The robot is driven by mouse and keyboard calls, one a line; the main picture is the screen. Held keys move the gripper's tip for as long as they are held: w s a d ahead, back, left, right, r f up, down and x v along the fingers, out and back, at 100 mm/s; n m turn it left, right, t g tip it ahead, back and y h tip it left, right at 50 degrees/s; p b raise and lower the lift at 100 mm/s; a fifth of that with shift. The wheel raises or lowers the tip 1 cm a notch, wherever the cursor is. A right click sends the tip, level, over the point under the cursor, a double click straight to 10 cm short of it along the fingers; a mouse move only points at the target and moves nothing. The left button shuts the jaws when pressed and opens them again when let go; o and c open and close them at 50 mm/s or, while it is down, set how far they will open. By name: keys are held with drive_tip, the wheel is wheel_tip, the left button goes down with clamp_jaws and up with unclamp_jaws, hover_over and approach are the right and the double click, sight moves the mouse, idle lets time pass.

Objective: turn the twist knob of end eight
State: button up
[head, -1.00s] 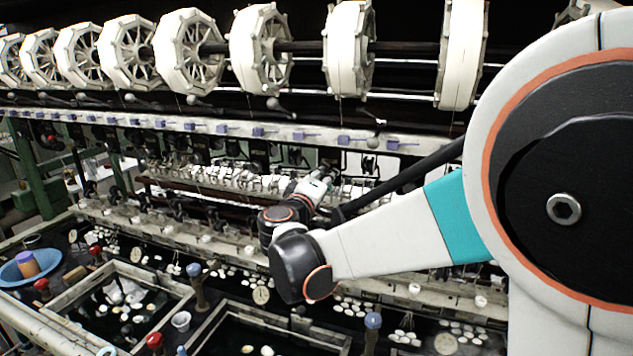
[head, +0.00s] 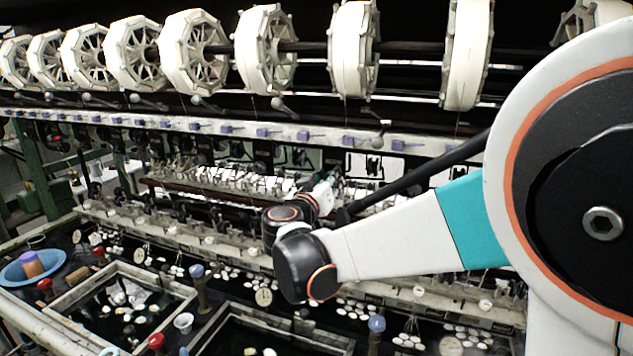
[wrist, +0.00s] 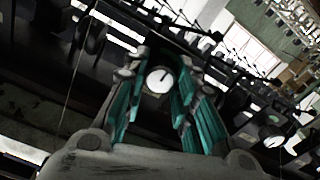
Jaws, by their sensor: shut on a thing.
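My gripper (wrist: 158,90) has teal-lined fingers on both sides of a round white knob face (wrist: 160,79) with a dark mark on it. The fingers are shut on this knob, and its sides are mostly hidden between them. No number shows on it, so I cannot tell from the picture which end it belongs to. In the head view my gripper (head: 335,184) reaches into the machine's middle row, small and partly hidden by my own wrist; the knob cannot be made out there.
Another white round face (wrist: 273,141) sits to the right in the wrist view. White reels (head: 352,50) hang along the top, above a rail with purple parts (head: 303,135). Basins (head: 120,300), a blue bowl (head: 33,268) and blue-topped posts (head: 376,324) stand below.

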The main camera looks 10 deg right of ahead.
drive_tip(key=shift+m, duration=0.5)
drive_tip(key=o, duration=1.1)
